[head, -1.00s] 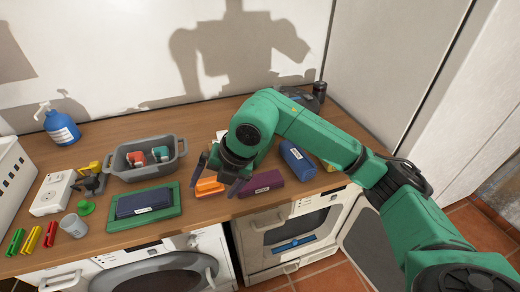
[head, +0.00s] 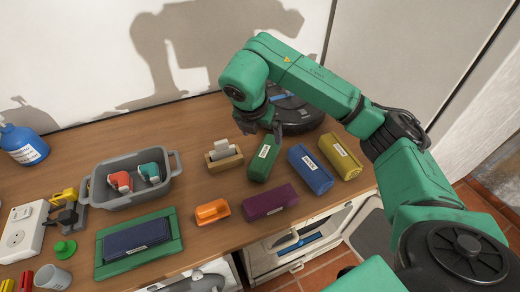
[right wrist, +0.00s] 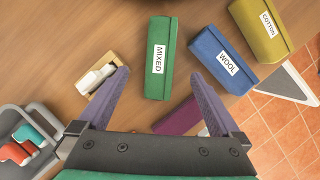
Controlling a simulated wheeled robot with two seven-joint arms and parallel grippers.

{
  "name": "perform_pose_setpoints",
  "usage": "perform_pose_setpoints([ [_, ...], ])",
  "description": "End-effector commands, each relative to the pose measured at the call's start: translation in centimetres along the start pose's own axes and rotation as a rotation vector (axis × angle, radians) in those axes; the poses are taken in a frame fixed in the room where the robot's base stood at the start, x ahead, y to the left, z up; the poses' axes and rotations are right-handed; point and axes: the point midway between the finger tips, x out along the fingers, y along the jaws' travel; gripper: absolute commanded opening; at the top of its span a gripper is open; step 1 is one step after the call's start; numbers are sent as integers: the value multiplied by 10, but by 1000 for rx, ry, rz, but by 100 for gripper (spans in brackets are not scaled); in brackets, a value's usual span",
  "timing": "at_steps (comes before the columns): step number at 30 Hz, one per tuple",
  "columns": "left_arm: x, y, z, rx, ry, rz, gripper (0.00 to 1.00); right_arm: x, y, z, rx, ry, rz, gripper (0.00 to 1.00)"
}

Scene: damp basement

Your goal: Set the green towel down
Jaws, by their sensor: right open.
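The green towel (head: 263,158), a folded block with a white label, lies on the wooden counter. In the right wrist view the towel (right wrist: 160,85) reads MIXED and lies ahead of and between the two fingers. My right gripper (head: 259,122) is open and empty, just behind the towel in the head view, with a gap between fingers and towel. A blue towel (head: 310,169) marked WOOL and a yellow towel (head: 340,157) marked COTTON lie to its right. My left gripper is not in view.
A purple towel (head: 270,201) and an orange block-like holder (head: 212,212) lie in front. A wooden box with a white item (head: 224,156) stands to the left. A grey bin (head: 100,196), a dark blue towel on a green tray (head: 172,258) and a dark round device (head: 305,117) are also on the counter.

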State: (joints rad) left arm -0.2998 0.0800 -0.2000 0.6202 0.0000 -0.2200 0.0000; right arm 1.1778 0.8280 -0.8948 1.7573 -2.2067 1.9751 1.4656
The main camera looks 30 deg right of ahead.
Motion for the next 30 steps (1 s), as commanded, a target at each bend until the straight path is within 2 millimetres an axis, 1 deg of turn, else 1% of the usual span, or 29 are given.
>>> perform_pose_setpoints([
  [3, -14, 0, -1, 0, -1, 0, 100, 28, -2, 1, 0, 4, -8, 100],
  [6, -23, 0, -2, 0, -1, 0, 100, 53, -2, 0, -1, 4, -6, 100],
  [9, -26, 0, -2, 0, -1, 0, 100, 69, 0, 0, 0, 3, -2, 100],
  [11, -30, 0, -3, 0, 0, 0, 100, 76, 0, 0, -1, 3, -3, 100],
  [14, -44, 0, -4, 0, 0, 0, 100, 90, 1, -2, -2, 4, -4, 100],
  [16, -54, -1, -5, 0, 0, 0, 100, 103, 2, -4, -2, 5, -5, 100],
  [18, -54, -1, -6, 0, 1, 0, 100, 118, 3, -4, 1, 2, -2, 100],
  [21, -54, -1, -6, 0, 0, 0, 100, 128, 3, -5, 0, 2, 0, 100],
  [26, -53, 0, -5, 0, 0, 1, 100, 129, 4, -5, 0, 1, 1, 100],
  [27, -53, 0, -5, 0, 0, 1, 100, 128, 4, -5, 0, 1, 1, 85],
  [29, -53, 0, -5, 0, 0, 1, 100, 128, 4, -5, 0, 1, 1, 62],
  [30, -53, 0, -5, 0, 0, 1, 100, 128, 4, -5, 0, 1, 1, 46],
])
